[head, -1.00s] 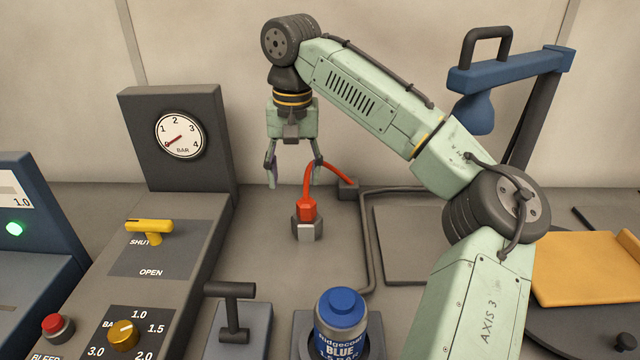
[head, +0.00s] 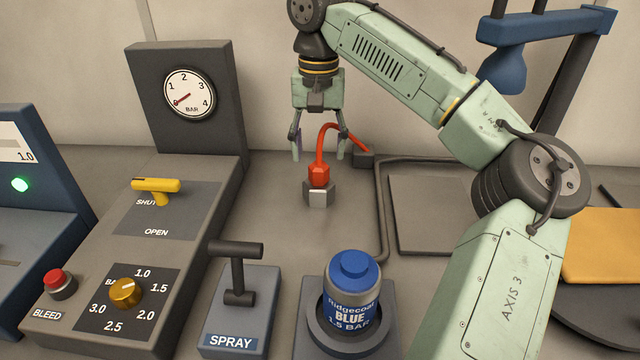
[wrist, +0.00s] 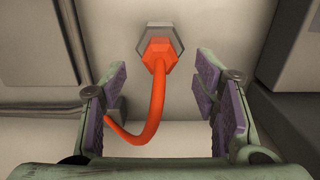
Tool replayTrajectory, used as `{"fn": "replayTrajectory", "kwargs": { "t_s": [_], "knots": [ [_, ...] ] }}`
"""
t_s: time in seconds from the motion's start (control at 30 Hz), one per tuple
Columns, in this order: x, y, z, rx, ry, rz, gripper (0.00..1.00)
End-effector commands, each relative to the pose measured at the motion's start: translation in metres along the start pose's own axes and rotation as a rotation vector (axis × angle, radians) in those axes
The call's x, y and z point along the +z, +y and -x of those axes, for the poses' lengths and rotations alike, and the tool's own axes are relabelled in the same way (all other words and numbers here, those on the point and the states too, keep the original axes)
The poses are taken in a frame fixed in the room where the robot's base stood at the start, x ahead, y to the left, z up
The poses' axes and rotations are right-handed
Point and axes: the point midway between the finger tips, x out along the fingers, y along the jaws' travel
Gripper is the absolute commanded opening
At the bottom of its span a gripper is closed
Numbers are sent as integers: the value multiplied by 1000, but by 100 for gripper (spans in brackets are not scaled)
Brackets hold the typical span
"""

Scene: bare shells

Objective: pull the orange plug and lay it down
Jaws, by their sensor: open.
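The orange plug (head: 318,175) sits upright in a grey hexagonal socket (head: 319,195) on the bench. Its orange cable arches up and runs back right to a dark block (head: 364,158). My gripper (head: 319,154) is open and empty, its fingers pointing down above and slightly behind the plug, with the cable arch showing between or just in front of them. In the wrist view the plug (wrist: 158,52) and socket (wrist: 172,38) lie beyond the open fingertips (wrist: 165,85), roughly centred between the two purple pads. Neither pad visibly touches the plug.
A flat dark plate (head: 433,240) lies right of the socket. A blue can (head: 353,290) in a round holder and the SPRAY lever (head: 238,270) stand in front. A console with a yellow handle (head: 157,186) is left. Bare bench surrounds the socket.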

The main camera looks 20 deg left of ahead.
Motion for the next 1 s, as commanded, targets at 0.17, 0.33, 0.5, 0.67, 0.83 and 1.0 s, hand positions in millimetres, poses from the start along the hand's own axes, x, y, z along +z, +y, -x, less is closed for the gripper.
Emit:
{"fn": "replayTrajectory", "kwargs": {
  "t_s": [0.17,0.33,0.5,0.67,0.83,1.0],
  "knots": [
    [0,0,-31,-2,-3,1,55],
    [0,0,-48,-2,-1,1,55],
    [0,0,-54,0,0,0,55],
    [0,0,-53,0,0,0,55],
    [0,0,-53,0,0,0,55],
    [0,0,-53,0,0,0,55]
  ]
}}
